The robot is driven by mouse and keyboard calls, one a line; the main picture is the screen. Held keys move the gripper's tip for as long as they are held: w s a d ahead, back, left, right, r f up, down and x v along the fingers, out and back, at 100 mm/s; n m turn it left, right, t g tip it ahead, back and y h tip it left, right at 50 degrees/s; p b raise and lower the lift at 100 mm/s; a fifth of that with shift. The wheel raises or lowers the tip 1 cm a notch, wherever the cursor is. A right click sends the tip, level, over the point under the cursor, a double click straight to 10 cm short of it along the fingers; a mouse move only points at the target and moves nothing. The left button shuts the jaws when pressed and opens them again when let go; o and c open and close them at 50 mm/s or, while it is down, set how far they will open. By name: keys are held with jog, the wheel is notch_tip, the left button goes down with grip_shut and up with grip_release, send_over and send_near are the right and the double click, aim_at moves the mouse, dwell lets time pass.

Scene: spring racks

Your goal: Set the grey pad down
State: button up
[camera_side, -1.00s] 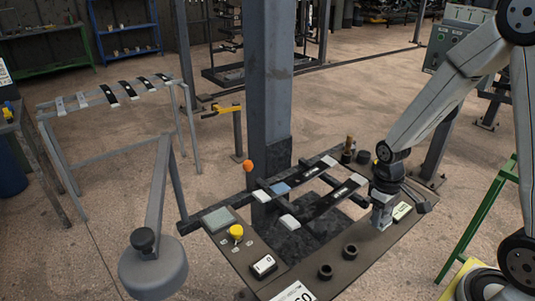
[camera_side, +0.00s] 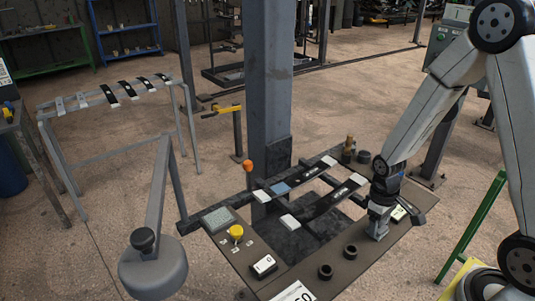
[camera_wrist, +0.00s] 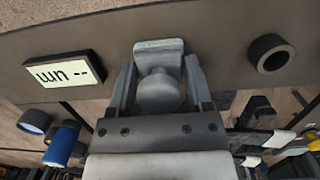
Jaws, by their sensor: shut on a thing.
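My gripper (camera_wrist: 159,92) is shut on the grey pad (camera_wrist: 158,50), a light grey plate with a round knob between the two fingers in the wrist view. In the side view my gripper (camera_side: 379,226) points down at the right part of the dark bench plate (camera_side: 345,270), beside a pale label display (camera_side: 399,213). The grey pad (camera_side: 376,232) is at the fingertips, low over the plate. I cannot tell whether it touches the plate.
Two black rings (camera_side: 350,250) (camera_side: 325,271) stand in front of my gripper. Dark spring bars with white pads (camera_side: 348,186) lie to the left. A brass fitting (camera_side: 349,146) stands behind. A yellow button (camera_side: 236,232) sits farther left.

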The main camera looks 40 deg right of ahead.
jog(key=shift+f, duration=0.15)
jog(key=o, duration=1.3)
jog(key=shift+w+a+r, duration=0.1)
jog(key=shift+w+r, duration=0.15)
jog(key=shift+r, duration=1.8)
jog(key=shift+w+d+r, duration=0.1)
jog(key=shift+w+r, duration=0.1)
jog(key=shift+r, duration=1.8)
jog(key=shift+w+a+r, duration=0.1)
jog(key=shift+w+r, duration=0.15)
jog(key=shift+r, duration=1.8)
jog(key=s+a+f+t, duration=0.1)
jog(key=a+t, duration=0.3)
jog(key=a, duration=0.4)
jog(key=shift+a+f, duration=0.2)
jog(key=shift+f, duration=0.35)
